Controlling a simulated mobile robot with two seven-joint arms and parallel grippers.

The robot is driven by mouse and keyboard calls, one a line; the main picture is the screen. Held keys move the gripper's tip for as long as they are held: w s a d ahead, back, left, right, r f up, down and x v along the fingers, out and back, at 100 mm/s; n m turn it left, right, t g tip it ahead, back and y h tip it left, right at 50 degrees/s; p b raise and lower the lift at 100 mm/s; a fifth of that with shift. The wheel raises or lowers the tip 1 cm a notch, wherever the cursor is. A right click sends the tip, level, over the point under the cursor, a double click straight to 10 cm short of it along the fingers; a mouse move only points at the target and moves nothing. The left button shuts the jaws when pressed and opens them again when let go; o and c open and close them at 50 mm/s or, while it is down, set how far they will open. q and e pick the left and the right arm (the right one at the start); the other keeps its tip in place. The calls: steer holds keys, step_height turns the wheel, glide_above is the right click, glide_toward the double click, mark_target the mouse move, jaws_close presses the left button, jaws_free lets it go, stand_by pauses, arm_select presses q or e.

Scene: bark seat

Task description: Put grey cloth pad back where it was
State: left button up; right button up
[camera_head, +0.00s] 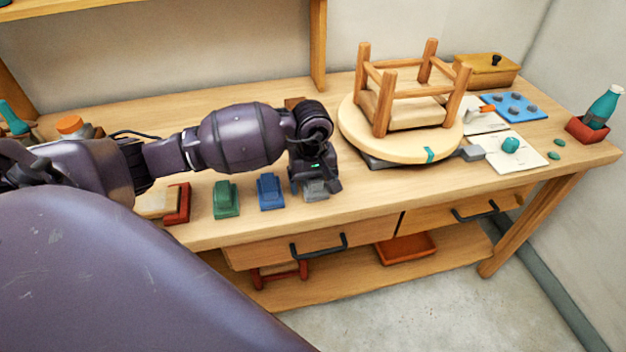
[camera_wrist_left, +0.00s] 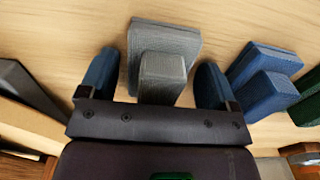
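The grey cloth pad (camera_head: 316,190) lies on the workbench near its front edge, partly hidden by my left gripper in the head view. In the left wrist view the grey cloth pad (camera_wrist_left: 165,48) is a flat grey base with a raised block on it. My left gripper (camera_wrist_left: 163,78) is open, with one blue-tipped finger on each side of the raised block; gaps show between fingers and block. In the head view the left gripper (camera_head: 318,182) is right over the pad. My right gripper is not in view.
A blue pad (camera_head: 270,191) and a green pad (camera_head: 227,199) lie in a row to the left. A round turntable (camera_head: 400,146) with an upturned wooden stool (camera_head: 408,85) stands behind to the right. The bench front edge is close, with drawer handles below.

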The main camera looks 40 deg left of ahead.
arm_select(q)
step_height(320, 180, up, 12)
steer(key=shift+r, duration=0.2)
stand_by(0.6)
steer(key=shift+s+f, duration=0.1)
stand_by(0.3)
